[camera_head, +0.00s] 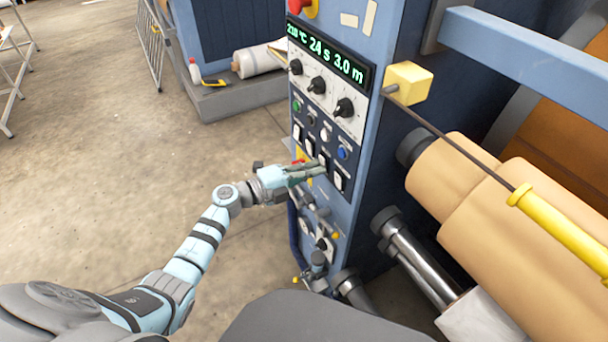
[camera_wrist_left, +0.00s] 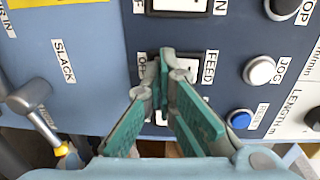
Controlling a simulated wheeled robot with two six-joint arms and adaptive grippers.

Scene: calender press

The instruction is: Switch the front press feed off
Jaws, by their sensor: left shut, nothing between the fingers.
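The press control panel (camera_head: 326,110) carries a row of rocker switches under its round buttons. My left gripper (camera_head: 322,167) reaches the panel from the left, with its fingertips at one switch of this row. In the left wrist view, the fingers (camera_wrist_left: 167,58) are shut and empty, with the tips together in front of the switch beside the label FEED (camera_wrist_left: 208,67). An OFF label (camera_wrist_left: 142,66) lies on its other side. The fingers hide most of this switch, so its rocker position and any contact cannot be told. My right gripper is not in view.
Close by are a white JOG button (camera_wrist_left: 258,70), a blue button (camera_wrist_left: 240,118) and another rocker switch (camera_wrist_left: 180,5). A grey lever (camera_wrist_left: 32,103) stands by the SLACK label. Large rollers (camera_head: 450,180) lie right of the panel.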

